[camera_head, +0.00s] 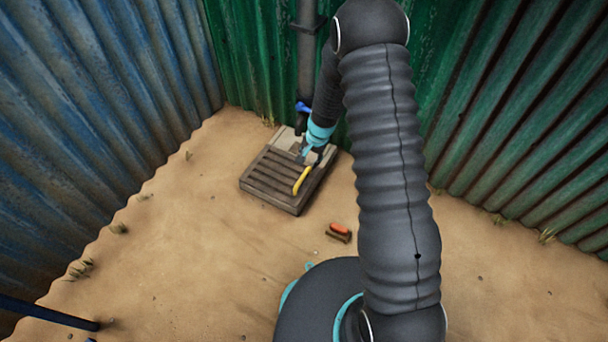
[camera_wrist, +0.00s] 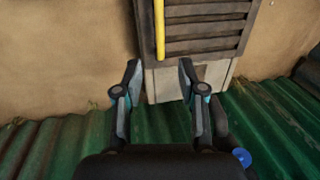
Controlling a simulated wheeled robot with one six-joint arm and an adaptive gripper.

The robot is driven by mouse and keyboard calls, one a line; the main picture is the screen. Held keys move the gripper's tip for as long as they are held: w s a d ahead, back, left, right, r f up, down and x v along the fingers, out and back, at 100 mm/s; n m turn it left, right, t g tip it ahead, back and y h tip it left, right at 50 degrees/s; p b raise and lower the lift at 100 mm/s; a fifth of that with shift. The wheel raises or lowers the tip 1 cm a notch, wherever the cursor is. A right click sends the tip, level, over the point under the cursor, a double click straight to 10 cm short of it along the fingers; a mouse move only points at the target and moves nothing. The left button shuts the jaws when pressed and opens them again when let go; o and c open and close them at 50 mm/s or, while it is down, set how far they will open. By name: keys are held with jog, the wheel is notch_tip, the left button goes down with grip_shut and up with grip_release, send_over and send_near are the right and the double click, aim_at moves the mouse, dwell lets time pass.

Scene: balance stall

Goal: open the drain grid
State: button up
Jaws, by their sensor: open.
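The drain grid (camera_head: 268,179) is a dark slatted panel lying flat on a low box on the sandy ground, near the corner of the walls. It also shows in the wrist view (camera_wrist: 205,30). A yellow bar handle (camera_head: 302,180) runs along one side of it, and the handle shows upright at the top of the wrist view (camera_wrist: 160,28). My gripper (camera_wrist: 158,66) is open and empty, with its fingertips just short of the handle's near end in that view. In the head view my gripper is over the grid's far side, partly hidden by my arm.
A grey pipe (camera_head: 306,60) with a blue valve (camera_head: 303,107) comes down the green corrugated wall (camera_head: 255,50) behind the grid. A brush with an orange top (camera_head: 340,229) lies on the sand. Blue corrugated sheeting (camera_head: 90,90) stands left. Open sand lies left and in front.

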aim_at(303, 176)
jog(key=f, duration=0.3)
jog(key=a+f+b, duration=0.1)
jog(key=f, duration=0.3)
jog(key=w+f+b, duration=0.1)
jog(key=f, duration=0.2)
jog(key=shift+w+a+f, duration=0.1)
jog(key=shift+a+f, duration=0.3)
grip_shut()
